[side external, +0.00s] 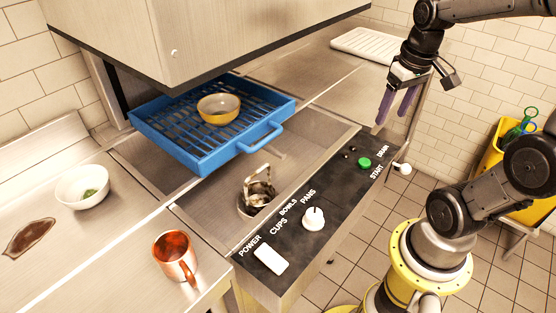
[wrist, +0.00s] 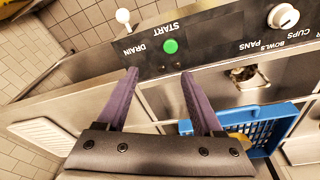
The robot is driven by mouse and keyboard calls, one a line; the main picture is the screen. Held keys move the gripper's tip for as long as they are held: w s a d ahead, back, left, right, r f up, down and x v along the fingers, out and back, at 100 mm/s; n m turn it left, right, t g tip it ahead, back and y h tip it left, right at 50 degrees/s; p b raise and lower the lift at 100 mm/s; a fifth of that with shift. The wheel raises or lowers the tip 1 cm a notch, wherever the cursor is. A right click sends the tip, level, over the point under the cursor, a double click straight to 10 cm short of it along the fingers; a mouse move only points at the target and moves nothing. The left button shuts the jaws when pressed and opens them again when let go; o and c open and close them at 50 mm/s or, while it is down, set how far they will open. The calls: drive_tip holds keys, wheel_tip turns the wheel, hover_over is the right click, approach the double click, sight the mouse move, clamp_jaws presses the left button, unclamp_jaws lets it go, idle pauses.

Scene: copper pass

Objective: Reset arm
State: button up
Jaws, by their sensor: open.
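My gripper (side external: 397,106) is open and empty. In the side external view it hangs in the air at the upper right, above the far end of the counter, with its purple fingers pointing down. In the wrist view the two purple fingers of my gripper (wrist: 157,78) stand apart with nothing between them. The green START button (wrist: 170,46) shows just beyond the fingertips there. The same green button (side external: 364,163) is on the black control panel (side external: 335,185) in the side view, below and left of the gripper.
A blue rack (side external: 205,165) holds a yellow-rimmed bowl (side external: 219,108) under the raised hood (side external: 190,35). A white bowl (side external: 83,187), a copper mug (side external: 176,257) and a brown spill (side external: 28,238) are at left. A white ribbed tray (side external: 368,47) lies at the back. A yellow bin (side external: 492,150) is right.

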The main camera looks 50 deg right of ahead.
drive_tip(key=s+a+r+n+t, duration=0.1)
drive_tip(key=s+a+n+t, duration=0.1)
drive_tip(key=a, duration=0.5)
drive_tip(key=s+a+r+n+t+y, duration=0.1)
drive_tip(key=a+n+t, duration=0.1)
drive_tip(key=a, duration=0.5)
drive_tip(key=shift+s+r+n, duration=0.2)
drive_tip(key=shift+s+n, duration=0.2)
